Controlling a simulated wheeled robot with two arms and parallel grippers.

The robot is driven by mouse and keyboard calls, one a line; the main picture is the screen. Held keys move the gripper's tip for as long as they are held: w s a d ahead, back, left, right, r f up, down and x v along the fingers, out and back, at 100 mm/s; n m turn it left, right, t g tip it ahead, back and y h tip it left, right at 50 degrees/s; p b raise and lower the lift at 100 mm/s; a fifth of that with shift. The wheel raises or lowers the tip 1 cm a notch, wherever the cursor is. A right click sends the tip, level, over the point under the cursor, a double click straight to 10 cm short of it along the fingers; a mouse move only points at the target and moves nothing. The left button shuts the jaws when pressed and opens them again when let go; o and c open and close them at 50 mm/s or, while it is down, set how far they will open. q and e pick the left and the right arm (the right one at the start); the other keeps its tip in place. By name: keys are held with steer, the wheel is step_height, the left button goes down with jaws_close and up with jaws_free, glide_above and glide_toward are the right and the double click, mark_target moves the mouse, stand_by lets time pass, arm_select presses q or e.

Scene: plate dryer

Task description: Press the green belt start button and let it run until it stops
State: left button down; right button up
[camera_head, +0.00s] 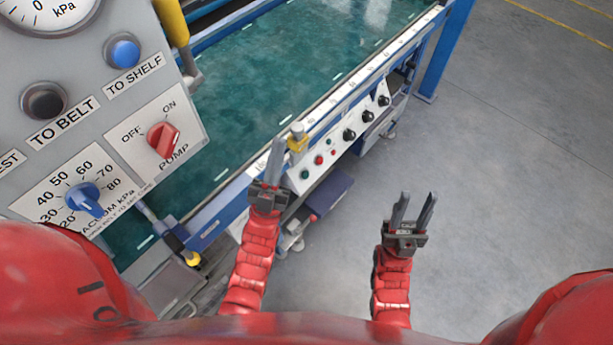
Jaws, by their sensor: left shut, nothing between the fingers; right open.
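The green start button (305,174) is on the white control strip (345,148) along the belt's near side, at its left end. A red button (318,160) sits just right of it. The green belt (270,75) lies behind the strip. My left gripper (277,150) is shut and empty, pointing up at the belt's edge, a little left of the green button and apart from it in the picture. My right gripper (414,200) is open and empty above the grey floor, right of the strip.
A grey panel (100,95) with a gauge, a blue button (122,53), a red pump switch (162,140) and a blue vacuum knob (88,199) fills the upper left. A yellow-capped fitting (298,138) stands by the belt edge. The floor (500,170) at right is clear.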

mark_target(305, 175)
arm_select(q)
steer(key=w+d+f+m+g+y+b, duration=0.15)
steer(key=w+d+f+g+b, duration=0.25)
steer(key=w+d+f+g, duration=0.8)
step_height(305, 175, down, 21)
steer(key=s+n+g+y+b, duration=0.1)
steer(key=g+y, duration=0.3)
steer(key=y, duration=0.4)
steer(key=shift+d+g+y+b, duration=0.15)
steer(key=shift+g+y+b, duration=0.2)
steer(key=shift+b, duration=0.55)
steer(key=shift+f+n, duration=0.1)
steer(key=shift+n, duration=0.15)
steer(key=shift+w+a+f+p, duration=0.15)
steer(key=shift+w+a+f, duration=0.6)
steer(key=shift+a, duration=0.3)
steer(key=shift+w+a+f+p, duration=0.15)
steer(key=shift+w+a+f, duration=0.55)
steer(key=shift+a, duration=0.3)
steer(key=shift+w+a+f+p, duration=0.15)
steer(key=shift+w+a+f, duration=0.6)
steer(key=shift+a, duration=0.3)
